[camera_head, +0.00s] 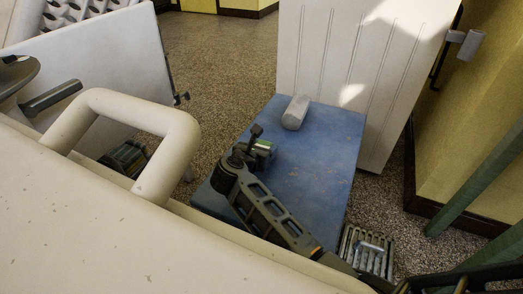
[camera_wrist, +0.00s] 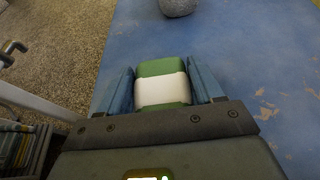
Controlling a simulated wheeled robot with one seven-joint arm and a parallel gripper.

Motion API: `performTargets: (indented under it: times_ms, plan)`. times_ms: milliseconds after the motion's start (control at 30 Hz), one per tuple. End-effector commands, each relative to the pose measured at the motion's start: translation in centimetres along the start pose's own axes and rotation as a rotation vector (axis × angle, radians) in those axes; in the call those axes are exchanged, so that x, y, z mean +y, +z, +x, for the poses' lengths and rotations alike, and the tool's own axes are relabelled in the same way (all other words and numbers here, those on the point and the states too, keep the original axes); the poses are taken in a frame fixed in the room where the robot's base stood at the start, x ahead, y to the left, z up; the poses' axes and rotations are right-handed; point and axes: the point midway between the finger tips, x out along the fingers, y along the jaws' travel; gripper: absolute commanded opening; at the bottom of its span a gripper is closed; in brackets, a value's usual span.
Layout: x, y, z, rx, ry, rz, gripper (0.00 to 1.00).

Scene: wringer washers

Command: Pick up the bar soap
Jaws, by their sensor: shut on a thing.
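The bar soap (camera_wrist: 161,86) is green with a white band around its middle. In the wrist view it sits between the two blue fingers of my gripper (camera_wrist: 163,88), which are shut on it from both sides. In the head view my gripper (camera_head: 256,145) is over the left part of the blue tabletop (camera_head: 318,165), and a bit of the green soap (camera_head: 263,145) shows at it. The rest of the soap is hidden by the gripper there. I cannot tell whether the soap touches the tabletop.
A grey block-like object (camera_head: 295,112) stands on the far part of the blue top. A large white ribbed panel (camera_head: 345,60) stands behind it. A white machine with a thick handle (camera_head: 125,108) is at the left. A slatted grey crate (camera_head: 367,250) is at the lower right.

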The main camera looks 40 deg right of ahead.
Motion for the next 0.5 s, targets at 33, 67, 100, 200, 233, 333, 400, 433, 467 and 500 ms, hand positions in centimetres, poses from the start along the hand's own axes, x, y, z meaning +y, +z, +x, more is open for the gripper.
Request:
performTargets:
  times_ms: [33,67,100,200,233,333,400,433,467,500]
  plan:
    - [0.0,0.4,-0.1,-0.001,0.001,0.001,0.31]
    - [0.0,0.7,-0.3,-0.001,0.001,0.002,0.31]
    - [0.0,1.1,-0.5,-0.002,0.001,0.003,0.31]
    - [0.0,2.8,-1.1,-0.002,0.001,0.003,0.31]
    - [0.0,3.4,-1.4,-0.002,0.001,0.004,0.31]
    - [0.1,5.2,-2.2,-0.002,0.001,0.004,0.31]
    - [0.1,6.4,-2.7,-0.002,0.002,0.003,0.31]
    - [0.1,6.9,-2.9,-0.002,0.002,0.003,0.31]
    - [0.1,7.3,-3.0,-0.001,0.001,0.003,0.31]
    - [0.0,7.8,-3.2,-0.001,0.001,0.002,0.31]
